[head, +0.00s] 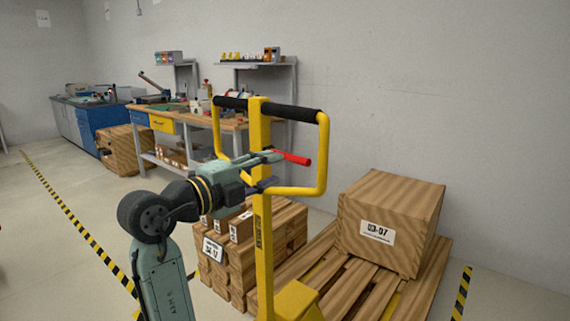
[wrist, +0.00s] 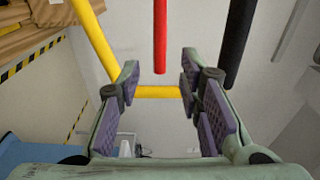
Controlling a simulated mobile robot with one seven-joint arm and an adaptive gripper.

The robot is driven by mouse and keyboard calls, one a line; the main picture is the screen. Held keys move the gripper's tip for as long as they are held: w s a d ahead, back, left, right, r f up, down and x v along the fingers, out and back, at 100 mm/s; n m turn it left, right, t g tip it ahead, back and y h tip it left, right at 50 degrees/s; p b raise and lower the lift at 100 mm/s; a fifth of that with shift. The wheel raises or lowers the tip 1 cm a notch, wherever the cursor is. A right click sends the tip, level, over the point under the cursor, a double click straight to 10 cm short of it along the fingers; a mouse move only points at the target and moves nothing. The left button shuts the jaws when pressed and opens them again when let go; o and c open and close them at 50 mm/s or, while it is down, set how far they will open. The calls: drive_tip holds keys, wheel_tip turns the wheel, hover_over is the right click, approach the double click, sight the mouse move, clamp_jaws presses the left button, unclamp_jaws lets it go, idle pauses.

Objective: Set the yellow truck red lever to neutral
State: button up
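The yellow truck (head: 264,230) stands upright, with a yellow loop handle (head: 323,155) and a black grip bar on top. Its red lever (head: 294,158) sticks out to the right of the mast, inside the loop. My gripper (head: 275,170) is at the mast, just below and left of the lever's tip. In the wrist view the red lever (wrist: 160,38) hangs from the top edge, its end by the gap between the fingertips. My gripper (wrist: 160,78) is open there, with nothing visibly held. Whether a finger touches the lever, I cannot tell.
The black grip bar (head: 290,112) shows to the right of the fingers in the wrist view (wrist: 240,38). Yellow handle tubes (wrist: 95,38) lie left and beyond. A pallet (head: 345,285) with a wooden box (head: 389,218) stands right, and stacked crates (head: 232,265) behind the mast.

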drive_tip(key=shift+v, duration=1.6)
